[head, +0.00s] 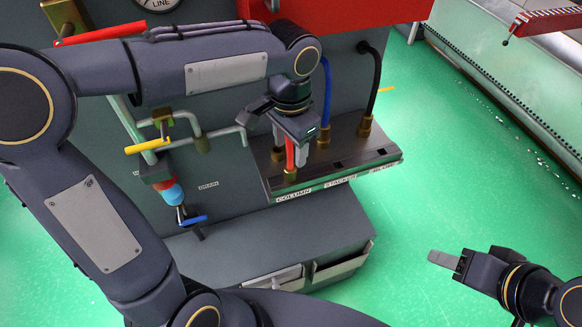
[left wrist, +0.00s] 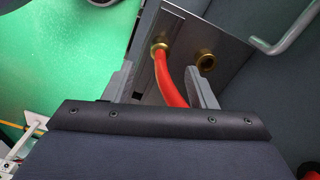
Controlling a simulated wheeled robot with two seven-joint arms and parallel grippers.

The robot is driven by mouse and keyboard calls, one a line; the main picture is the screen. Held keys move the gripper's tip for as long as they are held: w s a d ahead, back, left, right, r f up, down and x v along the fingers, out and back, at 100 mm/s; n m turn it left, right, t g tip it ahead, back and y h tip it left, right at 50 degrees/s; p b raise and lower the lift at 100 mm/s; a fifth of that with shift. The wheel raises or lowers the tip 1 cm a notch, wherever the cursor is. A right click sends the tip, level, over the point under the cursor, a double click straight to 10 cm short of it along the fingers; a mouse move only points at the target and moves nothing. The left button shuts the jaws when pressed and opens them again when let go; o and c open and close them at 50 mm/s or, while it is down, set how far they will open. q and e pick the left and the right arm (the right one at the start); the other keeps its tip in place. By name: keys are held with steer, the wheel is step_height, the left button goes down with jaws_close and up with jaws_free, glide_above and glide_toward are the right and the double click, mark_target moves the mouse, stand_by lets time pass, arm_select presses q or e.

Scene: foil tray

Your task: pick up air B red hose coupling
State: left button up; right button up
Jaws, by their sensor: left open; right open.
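The red hose (head: 290,153) ends in a brass coupling (head: 290,174) at the front of a metal panel, above the COLUMN label. In the left wrist view the red hose (left wrist: 171,85) runs between the fingers, and its brass coupling (left wrist: 159,50) sits just beyond the fingertips. My left gripper (head: 290,157) is open, with one finger on each side of the hose, above the coupling. It also shows in the left wrist view (left wrist: 159,70). My right gripper (head: 442,259) is open and empty, far from the panel at lower right. No air B marking is readable.
A blue hose (head: 326,100) and a black hose (head: 376,85) stand in brass couplings to the right. A bare brass fitting (left wrist: 206,60) is beside the red one. Pipes with a yellow handle (head: 148,145) are at left. Green floor (head: 440,170) is free at right.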

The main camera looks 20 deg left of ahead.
mark_target(290, 168)
arm_select(q)
step_height(290, 168, down, 8)
steer(key=shift+r, duration=0.25)
steer(key=c, duration=1.1)
steer(key=shift+o, duration=0.2)
steer(key=shift+r, duration=0.15)
